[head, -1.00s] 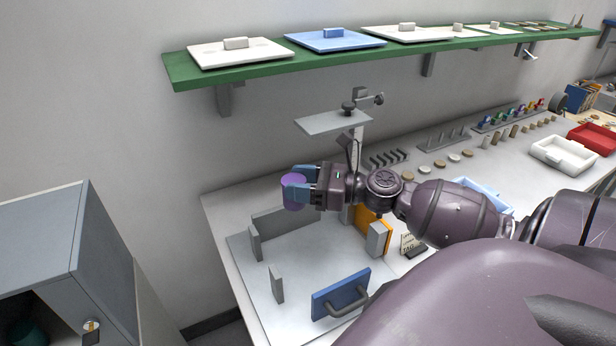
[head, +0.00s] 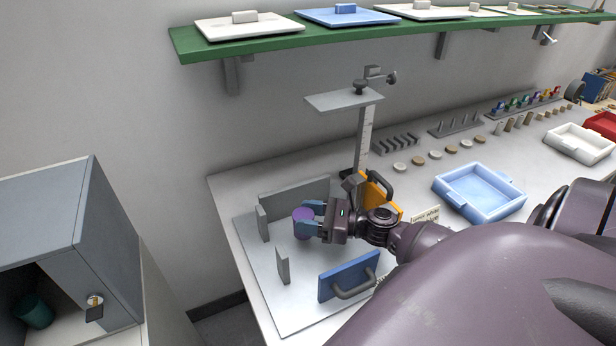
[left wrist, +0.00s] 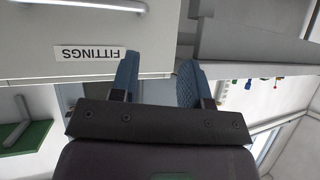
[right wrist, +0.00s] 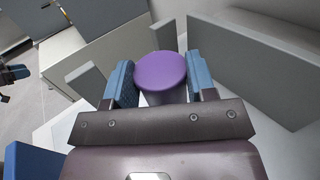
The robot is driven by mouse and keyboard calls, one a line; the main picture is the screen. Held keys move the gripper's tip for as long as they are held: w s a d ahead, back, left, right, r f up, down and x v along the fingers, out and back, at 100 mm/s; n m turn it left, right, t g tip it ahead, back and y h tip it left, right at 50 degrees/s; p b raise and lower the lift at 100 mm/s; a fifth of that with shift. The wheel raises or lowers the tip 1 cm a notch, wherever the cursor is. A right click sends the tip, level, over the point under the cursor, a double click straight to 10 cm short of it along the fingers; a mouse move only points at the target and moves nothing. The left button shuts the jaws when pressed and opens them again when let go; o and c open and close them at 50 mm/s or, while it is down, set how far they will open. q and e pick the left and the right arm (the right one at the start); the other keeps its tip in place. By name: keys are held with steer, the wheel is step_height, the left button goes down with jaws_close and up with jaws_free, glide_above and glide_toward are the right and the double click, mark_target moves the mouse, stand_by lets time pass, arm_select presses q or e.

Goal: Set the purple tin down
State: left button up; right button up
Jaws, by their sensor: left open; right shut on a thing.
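The purple tin (head: 303,222) is a short upright cylinder held between the blue fingers of my right gripper (head: 311,222). In the right wrist view the tin's round purple top (right wrist: 161,70) shows between the two fingertips, and the gripper (right wrist: 162,85) is shut on it. The tin is low over the grey plate (head: 290,262) with upright walls; I cannot tell whether it touches the plate. My left gripper (left wrist: 158,80) is open and empty in the left wrist view, facing a drawer labelled FITTINGS; it is out of the head view.
Grey walls (head: 294,198) stand behind and left of the tin. A blue panel with a handle (head: 348,277) is in front, an orange one (head: 378,192) behind the gripper. A grey stand (head: 345,100) rises behind. A light blue tray (head: 480,192) lies to the right. A grey cabinet (head: 60,240) is at left.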

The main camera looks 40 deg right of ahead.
steer(key=shift+f, duration=2)
steer(key=shift+b, duration=0.3)
steer(key=shift+f, duration=0.2)
steer(key=o, duration=1)
